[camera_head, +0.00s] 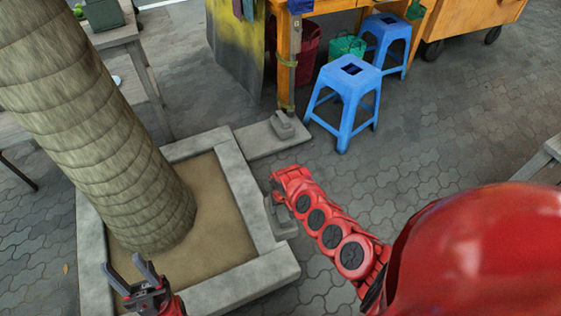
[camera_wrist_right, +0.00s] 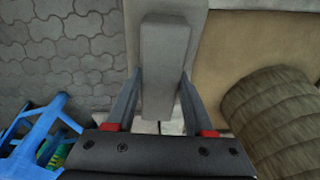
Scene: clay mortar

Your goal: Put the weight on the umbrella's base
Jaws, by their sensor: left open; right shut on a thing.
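The grey weight (camera_wrist_right: 165,60) is a long block between the two fingers of my right gripper (camera_wrist_right: 160,88), which is shut on it. In the head view the weight (camera_head: 282,222) shows below the right gripper (camera_head: 274,195), at the planter's right rim. I cannot tell whether it touches the rim. The umbrella's base (camera_head: 262,141) is a flat grey slab beyond the planter's corner, with another grey block (camera_head: 283,125) on it near a pole. My left gripper (camera_head: 133,278) is open and empty over the planter's front left.
A square concrete planter (camera_head: 232,175) holds sand and a thick palm trunk (camera_head: 105,140). Blue stools (camera_head: 350,85) stand right of the base. An orange cart (camera_head: 455,25) is behind them. Open paving (camera_head: 420,130) lies to the right.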

